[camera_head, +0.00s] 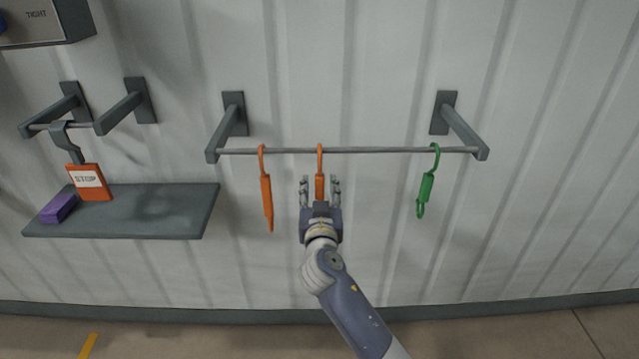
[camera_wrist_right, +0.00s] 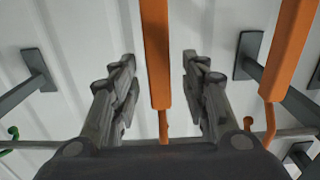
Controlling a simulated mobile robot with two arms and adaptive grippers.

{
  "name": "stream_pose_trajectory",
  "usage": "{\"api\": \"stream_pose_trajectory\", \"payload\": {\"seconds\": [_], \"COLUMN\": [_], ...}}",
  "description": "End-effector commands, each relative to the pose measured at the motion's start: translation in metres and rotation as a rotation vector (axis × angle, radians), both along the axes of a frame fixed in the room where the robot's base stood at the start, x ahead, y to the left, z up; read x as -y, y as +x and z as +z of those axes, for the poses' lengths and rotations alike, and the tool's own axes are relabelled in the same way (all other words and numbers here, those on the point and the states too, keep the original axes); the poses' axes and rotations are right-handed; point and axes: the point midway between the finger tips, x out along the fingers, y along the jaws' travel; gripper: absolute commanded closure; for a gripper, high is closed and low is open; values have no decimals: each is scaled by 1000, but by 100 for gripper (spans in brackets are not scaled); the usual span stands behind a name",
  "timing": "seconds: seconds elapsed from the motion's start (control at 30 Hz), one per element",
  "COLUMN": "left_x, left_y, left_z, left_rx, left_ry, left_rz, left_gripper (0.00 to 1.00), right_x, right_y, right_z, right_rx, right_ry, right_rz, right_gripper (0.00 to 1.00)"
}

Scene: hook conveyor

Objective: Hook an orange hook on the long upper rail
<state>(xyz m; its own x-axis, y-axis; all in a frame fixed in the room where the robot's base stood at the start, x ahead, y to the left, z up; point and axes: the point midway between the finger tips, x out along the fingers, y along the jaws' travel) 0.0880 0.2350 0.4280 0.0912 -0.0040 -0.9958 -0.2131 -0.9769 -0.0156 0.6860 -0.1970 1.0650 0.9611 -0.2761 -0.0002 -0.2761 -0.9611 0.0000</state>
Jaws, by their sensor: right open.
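The long upper rail (camera_head: 375,150) runs between two wall brackets. One orange hook (camera_head: 266,195) hangs from it on the left. A second orange hook (camera_head: 319,172) hangs near its middle, and its lower part is hidden by my right gripper. My right gripper (camera_head: 320,182) is open, with its fingers on either side of this middle hook. The right wrist view shows the middle hook's body (camera_wrist_right: 156,55) between the open fingers, with gaps on both sides. The other orange hook (camera_wrist_right: 292,45) shows there at the right. My left gripper is not in view.
A green hook (camera_head: 426,188) hangs on the rail's right part. At the left, a short rail (camera_head: 85,126) holds an orange STOP tag (camera_head: 90,183). Below it, a grey shelf (camera_head: 150,215) carries a purple block (camera_head: 59,208). The wall between the middle and green hooks is clear.

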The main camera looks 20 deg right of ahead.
Motion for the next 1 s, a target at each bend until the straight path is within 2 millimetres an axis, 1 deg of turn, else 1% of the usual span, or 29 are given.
{"api": "stream_pose_trajectory", "payload": {"seconds": [0.03, 0.17, 0.47, 0.5, 0.57, 0.6, 0.63, 0.67, 0.77, 0.8, 0.83, 0.87, 1.0], "left_x": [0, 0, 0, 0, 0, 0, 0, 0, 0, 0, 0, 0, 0], "left_y": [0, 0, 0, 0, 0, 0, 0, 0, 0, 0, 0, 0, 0], "left_z": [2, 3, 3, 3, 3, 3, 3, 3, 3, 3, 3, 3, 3], "left_rx": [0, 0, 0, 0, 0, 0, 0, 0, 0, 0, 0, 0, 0], "left_ry": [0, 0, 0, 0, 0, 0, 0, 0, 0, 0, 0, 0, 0], "left_rz": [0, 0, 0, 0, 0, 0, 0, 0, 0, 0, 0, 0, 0], "left_gripper": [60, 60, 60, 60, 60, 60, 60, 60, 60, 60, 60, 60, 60], "right_x": [2, 3, 4, 4, 4, 4, 4, 4, 3, 3, 3, 3, 3], "right_y": [4, 10, 11, 11, 11, 11, 11, 11, 11, 11, 11, 11, 11], "right_z": [1, 0, 0, 0, 0, 0, 0, 0, 0, 0, 0, 0, -1], "right_rx": [-1, 1, 0, 0, 0, 0, 0, 0, 0, 0, 0, 0, -1], "right_ry": [-2, -1, 0, 0, 0, 0, 0, 0, 0, 0, 0, 0, 0], "right_rz": [-1, 0, 0, 0, 0, 0, 0, 0, 0, 0, 0, 0, 0], "right_gripper": [58, 58, 58, 67, 81, 90, 97, 100, 100, 92, 99, 100, 100]}}
